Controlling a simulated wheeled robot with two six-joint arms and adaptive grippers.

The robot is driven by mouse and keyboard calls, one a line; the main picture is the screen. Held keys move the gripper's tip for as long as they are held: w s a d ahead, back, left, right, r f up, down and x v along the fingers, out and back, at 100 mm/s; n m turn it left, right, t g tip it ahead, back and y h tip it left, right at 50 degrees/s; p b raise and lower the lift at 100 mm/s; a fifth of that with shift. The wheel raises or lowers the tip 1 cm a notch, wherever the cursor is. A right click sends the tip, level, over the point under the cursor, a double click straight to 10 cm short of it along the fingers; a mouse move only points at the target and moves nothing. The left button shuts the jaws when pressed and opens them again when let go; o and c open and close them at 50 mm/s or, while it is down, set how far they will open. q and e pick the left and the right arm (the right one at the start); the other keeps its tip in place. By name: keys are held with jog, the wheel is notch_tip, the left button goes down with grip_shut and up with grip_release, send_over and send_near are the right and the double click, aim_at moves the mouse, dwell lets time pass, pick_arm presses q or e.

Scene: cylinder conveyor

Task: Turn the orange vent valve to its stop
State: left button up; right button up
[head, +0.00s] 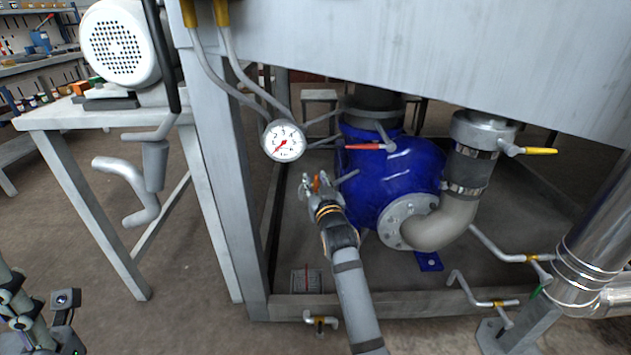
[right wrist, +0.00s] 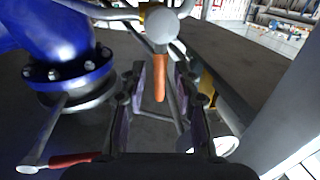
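The orange vent valve handle (head: 316,184) is small in the head view, beside the blue pump housing and partly hidden by my right gripper (head: 314,188). In the right wrist view the orange handle (right wrist: 159,82) hangs down from a round metal valve body (right wrist: 161,25). The two fingers of my right gripper (right wrist: 163,98) stand apart, one on each side of the handle, with gaps visible on both sides. The gripper is open, and I see no contact. Parts of my left arm show at the lower left of the head view; its fingers do not show.
The blue pump (head: 400,175) stands behind my right gripper. A red-handled lever (head: 364,147) and a yellow-handled lever (head: 538,151) are close by. A round gauge (head: 284,141) hangs above the gripper. A grey frame post (head: 225,170) rises to the left.

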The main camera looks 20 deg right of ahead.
grip_shut()
